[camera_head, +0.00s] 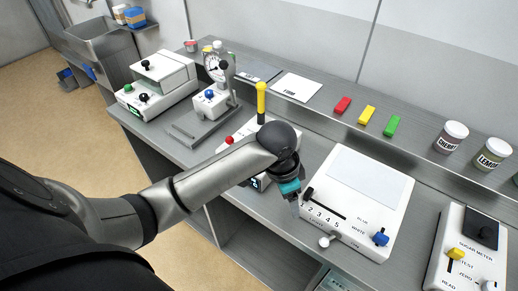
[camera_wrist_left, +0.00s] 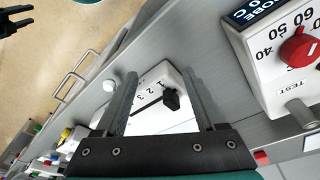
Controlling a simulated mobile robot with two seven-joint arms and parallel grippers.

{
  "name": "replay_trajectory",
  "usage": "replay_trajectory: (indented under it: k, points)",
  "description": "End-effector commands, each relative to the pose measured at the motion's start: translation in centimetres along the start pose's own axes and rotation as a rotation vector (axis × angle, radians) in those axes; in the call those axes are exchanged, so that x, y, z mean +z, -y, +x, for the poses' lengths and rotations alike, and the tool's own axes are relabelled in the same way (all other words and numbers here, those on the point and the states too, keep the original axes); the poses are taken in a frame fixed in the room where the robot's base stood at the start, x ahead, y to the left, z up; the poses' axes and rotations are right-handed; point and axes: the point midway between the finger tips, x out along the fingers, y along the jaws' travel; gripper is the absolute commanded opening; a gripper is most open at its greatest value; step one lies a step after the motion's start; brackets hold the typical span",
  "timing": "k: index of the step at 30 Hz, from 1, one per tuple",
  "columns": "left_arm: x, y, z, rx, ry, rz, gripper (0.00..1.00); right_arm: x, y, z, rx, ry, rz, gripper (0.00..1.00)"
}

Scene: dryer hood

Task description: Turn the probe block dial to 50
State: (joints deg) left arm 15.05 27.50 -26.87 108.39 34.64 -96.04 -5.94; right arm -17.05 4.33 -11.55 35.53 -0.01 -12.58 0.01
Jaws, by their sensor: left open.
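The probe block (camera_wrist_left: 270,85) shows in part at the right of the left wrist view. Its red dial (camera_wrist_left: 301,47) has a white mark that seems to point near 60; 40, 50 and 60 are readable. In the head view my left arm hides much of the block, with the red dial (camera_head: 229,140) just above the arm. My left gripper (camera_head: 295,203) is open and empty, beside the white slider instrument (camera_head: 345,195) and to the right of the block. Its fingers (camera_wrist_left: 160,73) also frame that instrument in the wrist view, apart from the dial. A dark two-pronged shape (camera_wrist_left: 16,20), possibly my right gripper, is at the upper left.
A yellow-topped upright tool (camera_head: 261,98) stands by the block. Red, yellow and green bars (camera_head: 367,115) and jars (camera_head: 451,137) sit on the back shelf. A dial gauge stand (camera_head: 217,70) is further left. A boxed meter (camera_head: 470,250) stands at the right.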

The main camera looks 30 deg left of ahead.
Motion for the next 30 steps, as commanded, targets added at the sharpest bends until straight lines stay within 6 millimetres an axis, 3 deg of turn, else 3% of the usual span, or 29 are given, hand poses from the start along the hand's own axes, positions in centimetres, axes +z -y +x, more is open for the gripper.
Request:
replay_trajectory:
  k: [1, 9, 15, 18, 23, 30]
  points:
    - [-0.7, 1.9, -1.3, -0.015, 0.020, 0.020, 0.71, 0.0, -0.1, -0.2, 0.001, -0.001, 0.000, 0.50]
    - [-1.7, 9.8, -8.9, -0.030, 0.144, 0.052, 0.71, 0.0, -0.5, -0.7, 0.006, 0.000, -0.001, 0.50]
    - [-1.4, 13.7, -14.4, -0.023, 0.190, 0.020, 0.71, 0.0, -0.5, -0.9, 0.006, 0.000, 0.000, 0.50]
    - [-1.2, 14.7, -16.0, -0.017, 0.197, 0.008, 0.71, 0.0, -0.5, -1.0, 0.006, 0.001, 0.000, 0.50]
    - [-0.9, 15.1, -16.5, -0.011, 0.203, 0.000, 0.71, 0.0, -0.5, -1.0, 0.006, 0.001, 0.000, 0.50]
    - [-0.1, 15.1, -12.8, -0.008, 0.207, -0.001, 0.71, 0.1, -0.5, -0.8, 0.006, 0.003, 0.000, 0.50]
